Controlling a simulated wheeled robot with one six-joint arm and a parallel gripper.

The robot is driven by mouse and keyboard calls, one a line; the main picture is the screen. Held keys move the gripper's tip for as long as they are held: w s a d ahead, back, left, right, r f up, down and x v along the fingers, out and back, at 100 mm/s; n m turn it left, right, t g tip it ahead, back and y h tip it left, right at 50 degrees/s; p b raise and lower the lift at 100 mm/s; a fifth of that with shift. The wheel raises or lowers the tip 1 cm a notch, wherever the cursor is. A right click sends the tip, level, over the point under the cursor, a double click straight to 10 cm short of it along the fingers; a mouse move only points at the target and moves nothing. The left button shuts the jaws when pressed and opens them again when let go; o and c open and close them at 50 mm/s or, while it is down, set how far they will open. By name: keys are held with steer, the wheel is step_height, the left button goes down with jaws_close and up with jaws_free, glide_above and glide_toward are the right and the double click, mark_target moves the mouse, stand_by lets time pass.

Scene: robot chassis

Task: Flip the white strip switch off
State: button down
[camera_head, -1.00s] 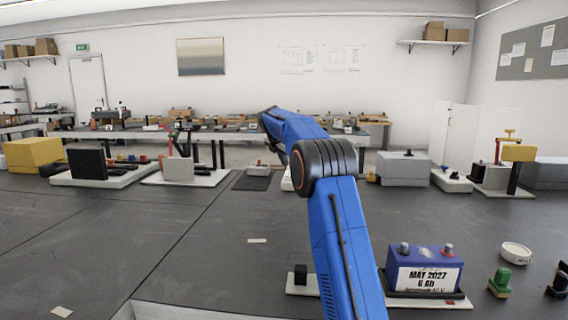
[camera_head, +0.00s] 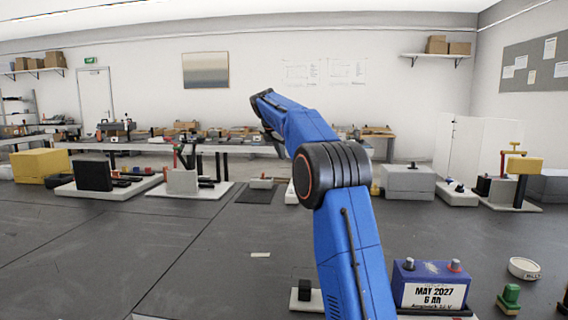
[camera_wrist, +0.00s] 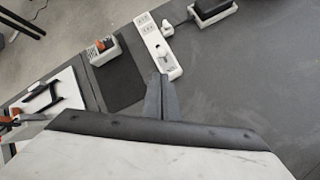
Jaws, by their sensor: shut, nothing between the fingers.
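The white power strip (camera_wrist: 151,35) lies on the dark bench top in the wrist view, with sockets toward its far end. A pale raised switch or knob (camera_wrist: 166,58) sits near its close end; its exact position is hard to tell. My gripper (camera_wrist: 163,84) is shut and empty, its narrow fingertips pointing at the strip's close end. I cannot tell whether they touch it. In the head view only a white sliver of the strip (camera_head: 291,192) shows beside my blue arm, and my gripper is hidden there.
A box with an orange switch (camera_wrist: 103,50) and a dark mat (camera_wrist: 122,82) lie left of the strip. A black adapter on a white base (camera_wrist: 212,12) stands to its right. The bench right of my gripper is clear. A blue battery (camera_head: 432,285) stands near my arm.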

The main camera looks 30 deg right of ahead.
steer(key=shift+v, duration=1.75)
